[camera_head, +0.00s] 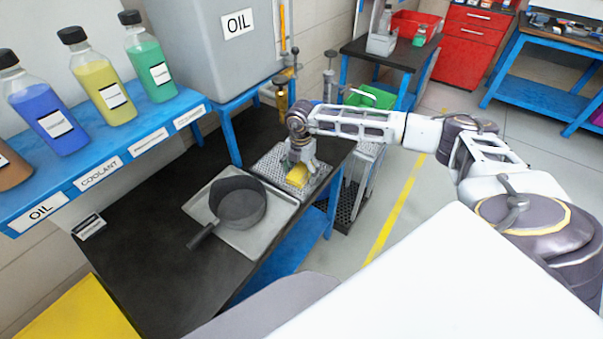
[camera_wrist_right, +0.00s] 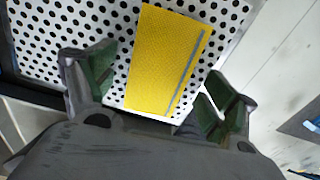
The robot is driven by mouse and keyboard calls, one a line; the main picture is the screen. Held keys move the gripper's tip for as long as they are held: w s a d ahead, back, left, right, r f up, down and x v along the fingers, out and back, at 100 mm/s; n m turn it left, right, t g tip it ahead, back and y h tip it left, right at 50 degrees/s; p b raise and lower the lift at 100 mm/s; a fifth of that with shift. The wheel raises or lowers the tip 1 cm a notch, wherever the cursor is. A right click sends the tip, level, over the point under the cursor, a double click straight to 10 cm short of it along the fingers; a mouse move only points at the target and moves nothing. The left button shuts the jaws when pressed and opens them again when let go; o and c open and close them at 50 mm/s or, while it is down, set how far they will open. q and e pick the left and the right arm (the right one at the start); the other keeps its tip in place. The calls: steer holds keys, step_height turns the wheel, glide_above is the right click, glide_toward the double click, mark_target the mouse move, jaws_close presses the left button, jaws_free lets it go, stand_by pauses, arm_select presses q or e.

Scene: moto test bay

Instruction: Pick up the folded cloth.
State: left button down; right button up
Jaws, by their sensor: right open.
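The folded cloth (camera_wrist_right: 162,60) is yellow with a grey stripe along one side. In the right wrist view it lies flat on a white perforated plate (camera_wrist_right: 45,40). It also shows in the head view (camera_head: 297,176) as a small yellow patch below my right gripper (camera_head: 299,163). In the right wrist view my right gripper (camera_wrist_right: 150,90) is open, with one green-padded finger on each side of the cloth's near end. I cannot tell how high the fingers are above the plate. My left gripper is not in view.
A dark pan (camera_head: 240,205) sits on a grey tray (camera_head: 262,236) left of the cloth on the black bench (camera_head: 150,255). A blue shelf (camera_head: 100,165) with several bottles stands at the left. A grey oil tank (camera_head: 205,50) stands behind. The plate lies near the bench's right edge.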

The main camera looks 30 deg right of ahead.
mark_target(301, 171)
steer(key=shift+c, duration=0.4)
steer(key=c, duration=0.9)
steer(key=shift+r, duration=0.1)
steer(key=shift+c, duration=0.2)
steer(key=shift+r, duration=0.7)
step_height(301, 171, up, 2)
steer(key=shift+r+b, duration=0.1)
steer(key=shift+b, duration=0.4)
steer(key=s, duration=0.2)
steer(key=s+d, duration=0.1)
steer(key=s+d+b, duration=0.1)
steer(key=s, duration=0.1)
steer(key=shift+s+d+f, duration=0.2)
steer(key=shift+s+d, duration=0.05)
steer(key=shift+s, duration=0.05)
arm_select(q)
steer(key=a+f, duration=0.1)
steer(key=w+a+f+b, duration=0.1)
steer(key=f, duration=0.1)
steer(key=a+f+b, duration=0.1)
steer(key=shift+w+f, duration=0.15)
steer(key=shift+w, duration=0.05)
arm_select(e)
steer(key=s+d, duration=0.4)
steer(key=s, duration=0.7)
steer(key=shift+d, duration=0.2)
